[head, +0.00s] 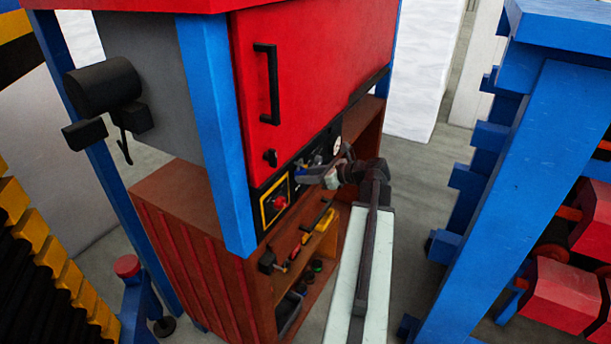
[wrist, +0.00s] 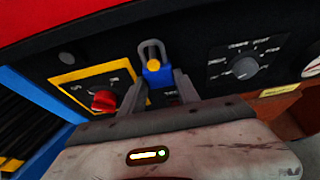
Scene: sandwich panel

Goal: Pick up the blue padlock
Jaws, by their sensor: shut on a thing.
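The blue padlock (wrist: 157,76) shows in the wrist view, with a grey shackle pointing up and a yellow spot on its body. My gripper (wrist: 160,88) has its two grey fingers on either side of the blue body and is shut on it. In the head view, my gripper (head: 305,177) is at the black control panel below the red door, and a small blue patch of the padlock (head: 299,167) shows beside it. I cannot tell whether the padlock touches the panel behind it.
The red door (head: 320,60) has a black handle. Below is a brown cabinet (head: 200,250) with small items on shelves. A blue rack (head: 530,150) stands at right.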

